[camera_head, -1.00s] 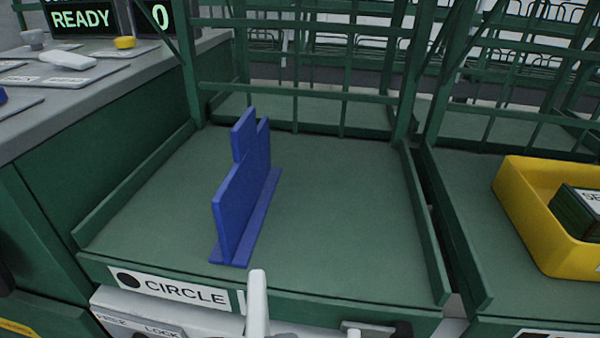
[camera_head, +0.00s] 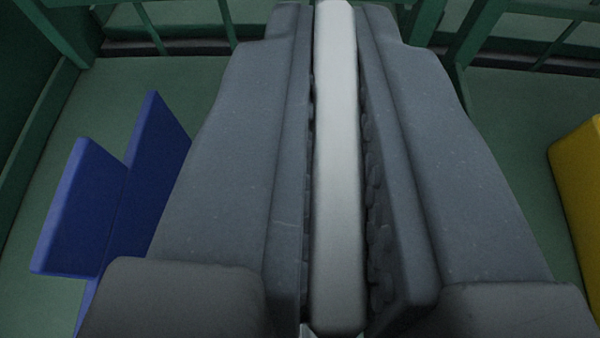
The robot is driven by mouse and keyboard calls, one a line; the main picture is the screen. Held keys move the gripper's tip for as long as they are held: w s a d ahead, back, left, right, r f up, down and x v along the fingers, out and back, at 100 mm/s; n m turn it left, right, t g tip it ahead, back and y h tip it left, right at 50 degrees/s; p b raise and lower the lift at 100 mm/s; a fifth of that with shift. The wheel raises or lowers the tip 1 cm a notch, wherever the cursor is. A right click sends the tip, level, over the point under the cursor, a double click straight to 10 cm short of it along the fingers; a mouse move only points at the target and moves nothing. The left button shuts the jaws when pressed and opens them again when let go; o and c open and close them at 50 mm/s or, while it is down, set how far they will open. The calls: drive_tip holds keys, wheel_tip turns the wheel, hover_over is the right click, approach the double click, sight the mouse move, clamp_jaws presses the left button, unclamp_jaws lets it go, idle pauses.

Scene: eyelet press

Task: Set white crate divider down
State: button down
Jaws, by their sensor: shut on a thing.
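My gripper (camera_head: 338,150) fills the middle of the view, its two dark grey jaws shut on a white bar-like piece, the white crate divider (camera_head: 338,180). Only a long narrow strip of the divider shows between the jaws, running from the top of the picture to near the bottom. The rest of it is hidden by the jaws. I cannot tell whether its lower side touches the tray below.
A blue divider (camera_head: 152,175) stands on the green tray (camera_head: 125,82) to the left of my jaws. A yellow bin (camera_head: 580,190) is at the right edge. Green rack bars cross the top. Bare green surface shows on both sides.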

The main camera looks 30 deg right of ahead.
drive_tip(key=shift+s+d+f, duration=0.1)
drive_tip(key=shift+d+f, duration=0.05)
drive_tip(key=shift+f, duration=3)
drive_tip(key=shift+f, duration=0.1)
drive_tip(key=c, duration=1.6)
unclamp_jaws()
drive_tip(key=shift+o, duration=0.2)
drive_tip(key=shift+s, duration=0.1)
drive_tip(key=v, duration=1.2)
